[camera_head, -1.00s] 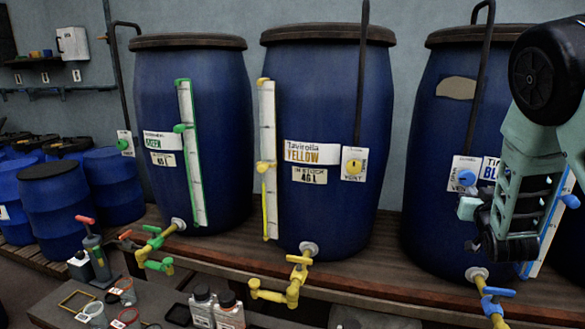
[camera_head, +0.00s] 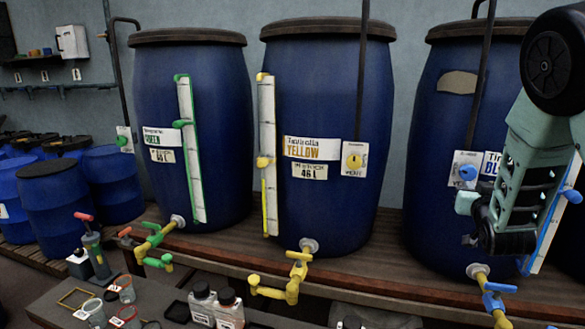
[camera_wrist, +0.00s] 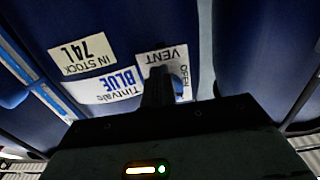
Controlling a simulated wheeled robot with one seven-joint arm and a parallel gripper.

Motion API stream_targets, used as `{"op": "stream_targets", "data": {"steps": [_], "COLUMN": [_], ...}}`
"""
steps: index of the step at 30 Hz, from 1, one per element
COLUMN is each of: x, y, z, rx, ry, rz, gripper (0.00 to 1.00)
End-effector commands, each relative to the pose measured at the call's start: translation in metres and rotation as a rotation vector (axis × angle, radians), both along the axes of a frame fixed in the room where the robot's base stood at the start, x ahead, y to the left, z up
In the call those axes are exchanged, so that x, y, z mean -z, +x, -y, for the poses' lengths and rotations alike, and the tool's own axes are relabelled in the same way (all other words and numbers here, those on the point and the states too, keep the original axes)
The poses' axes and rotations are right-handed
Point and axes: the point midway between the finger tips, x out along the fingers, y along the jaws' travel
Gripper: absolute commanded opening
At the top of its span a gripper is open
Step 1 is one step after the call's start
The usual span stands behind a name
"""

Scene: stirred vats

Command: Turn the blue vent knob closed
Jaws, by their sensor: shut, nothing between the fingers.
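The blue vent knob (camera_head: 467,172) sits on a white vent plate on the right-hand drum (camera_head: 425,150) in the head view. My gripper (camera_head: 470,240) is shut and empty, low in front of this drum, below and apart from the knob in the picture. In the wrist view, which is upside down, my dark closed fingers (camera_wrist: 158,85) overlap the vent plate (camera_wrist: 165,58), which reads VENT and OPEN. The knob's exact turn angle is too small to read.
A yellow-marked drum (camera_head: 350,90) and a green-marked drum (camera_head: 220,90) stand to the left on a wooden shelf (camera_head: 390,262). A dark pipe (camera_head: 477,100) runs close beside the blue knob. A blue tap (camera_head: 495,292) juts out below. Bottles and jars stand lower left.

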Motion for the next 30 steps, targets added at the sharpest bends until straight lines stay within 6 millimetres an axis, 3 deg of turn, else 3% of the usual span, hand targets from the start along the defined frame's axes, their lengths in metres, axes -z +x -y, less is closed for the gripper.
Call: {"op": "stream_targets", "data": {"steps": [30], "x": [-0.005], "y": [0.006], "z": [-0.017], "rx": [0.0], "ry": [-0.001], "rz": [0.009], "gripper": [0.0]}}
